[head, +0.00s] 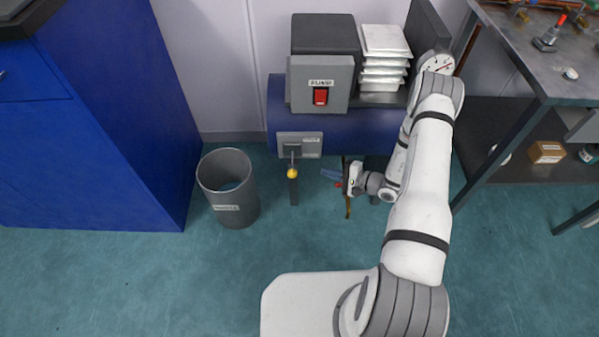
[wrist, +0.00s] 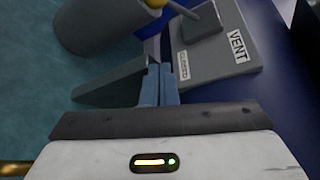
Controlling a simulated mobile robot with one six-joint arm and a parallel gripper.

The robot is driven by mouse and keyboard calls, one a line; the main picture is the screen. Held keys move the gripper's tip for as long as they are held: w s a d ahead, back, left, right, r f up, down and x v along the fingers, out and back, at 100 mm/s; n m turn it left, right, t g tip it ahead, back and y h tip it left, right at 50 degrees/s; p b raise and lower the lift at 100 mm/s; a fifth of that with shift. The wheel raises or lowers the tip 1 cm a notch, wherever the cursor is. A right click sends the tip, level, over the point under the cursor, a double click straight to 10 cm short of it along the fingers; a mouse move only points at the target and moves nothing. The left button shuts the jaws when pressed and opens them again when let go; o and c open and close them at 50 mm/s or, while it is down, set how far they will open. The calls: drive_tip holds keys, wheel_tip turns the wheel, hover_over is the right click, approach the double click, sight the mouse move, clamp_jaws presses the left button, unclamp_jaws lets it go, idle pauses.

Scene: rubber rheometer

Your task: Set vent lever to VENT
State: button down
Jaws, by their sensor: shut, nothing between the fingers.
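In the wrist view the knob (wrist: 155,3) is cut by the top edge. The plate (wrist: 215,70) there carries a VENT label (wrist: 238,45) at one end and a smaller, unreadable label (wrist: 183,65) at the other. The knob lies on the side away from the VENT label. My gripper (head: 325,173) is just right of the knob, with blue fingers (wrist: 160,84) closed together and empty, apart from the lever.
A grey bin (head: 228,190) stands on the floor to the left. A pump box with a red switch (head: 320,96) sits above the plate. Stacked white trays (head: 384,60) are beside it. A dark bench (head: 545,60) is at right. Floor in front is clear.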

sight(292, 164)
drive_tip(key=shift+a, duration=0.1)
drive_tip(key=b+x, duration=0.2)
drive_tip(key=x, duration=0.8)
drive_tip(key=shift+s+a+r, duration=0.2)
drive_tip(key=shift+s+r, duration=0.3)
drive_tip(key=shift+s, duration=0.35)
drive_tip(key=shift+s+a+r, duration=0.15)
drive_tip(key=shift+s+r, duration=0.35)
drive_tip(key=shift+s, duration=0.35)
drive_tip(key=shift+s+r+m+p, duration=0.1)
drive_tip(key=shift+r+m+p, duration=0.1)
drive_tip(key=shift+m+p, duration=0.1)
